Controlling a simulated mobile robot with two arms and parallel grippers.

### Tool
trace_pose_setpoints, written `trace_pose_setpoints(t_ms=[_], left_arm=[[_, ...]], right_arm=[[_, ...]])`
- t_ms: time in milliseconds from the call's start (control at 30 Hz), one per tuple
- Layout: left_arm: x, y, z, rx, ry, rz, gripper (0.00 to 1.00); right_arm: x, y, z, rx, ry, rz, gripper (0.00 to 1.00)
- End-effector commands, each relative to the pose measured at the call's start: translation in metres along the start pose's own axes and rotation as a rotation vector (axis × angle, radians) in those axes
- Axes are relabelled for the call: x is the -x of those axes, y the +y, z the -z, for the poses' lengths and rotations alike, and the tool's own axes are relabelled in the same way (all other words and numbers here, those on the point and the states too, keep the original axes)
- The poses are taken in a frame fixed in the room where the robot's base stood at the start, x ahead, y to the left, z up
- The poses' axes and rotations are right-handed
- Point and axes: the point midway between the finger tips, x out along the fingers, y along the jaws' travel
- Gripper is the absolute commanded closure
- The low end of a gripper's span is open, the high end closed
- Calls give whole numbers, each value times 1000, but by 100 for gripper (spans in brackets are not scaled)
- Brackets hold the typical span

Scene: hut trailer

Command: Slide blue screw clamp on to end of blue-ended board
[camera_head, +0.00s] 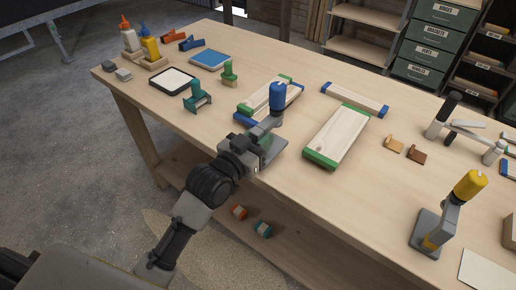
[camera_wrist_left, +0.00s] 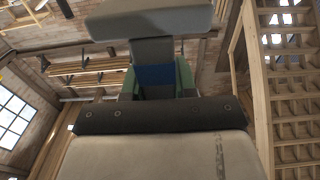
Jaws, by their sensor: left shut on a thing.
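My left gripper (camera_head: 262,137) is shut on the blue screw clamp, which has a blue handle (camera_head: 277,97) and a grey body. It holds the clamp upright above the table's front edge. In the left wrist view the clamp's grey body (camera_wrist_left: 152,50) fills the top centre, with blue and green behind it. A blue-ended board (camera_head: 355,98) lies alone at the back. Blue ends (camera_head: 240,117) also show in a board stack behind the clamp, whose upper board has green ends (camera_head: 284,79). The clamp partly hides this stack; I cannot tell whether they touch. My right gripper is out of view.
A wide green-ended board (camera_head: 338,133) lies right of the clamp. A yellow-handled clamp (camera_head: 443,216) stands at the right. A green piece (camera_head: 270,146) shows beside my gripper.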

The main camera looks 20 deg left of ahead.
Motion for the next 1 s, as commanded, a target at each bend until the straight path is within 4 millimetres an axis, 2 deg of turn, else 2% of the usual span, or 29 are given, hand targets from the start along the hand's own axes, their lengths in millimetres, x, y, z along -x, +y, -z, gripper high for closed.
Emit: trace_pose_setpoints(t_ms=[100,267,300,400,833,867,1000], left_arm=[[0,-4,-1,1,8,0,100],[1,-4,-23,1,4,1,100],[1,-4,-23,0,5,1,100],[1,-4,-32,0,6,0,100],[1,-4,-39,0,9,1,100],[1,-4,-41,0,0,0,68],[1,-4,-41,1,0,0,47]], right_arm=[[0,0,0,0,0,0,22],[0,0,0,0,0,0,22],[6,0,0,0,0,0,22],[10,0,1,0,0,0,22],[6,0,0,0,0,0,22],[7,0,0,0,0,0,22],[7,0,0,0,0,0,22]])
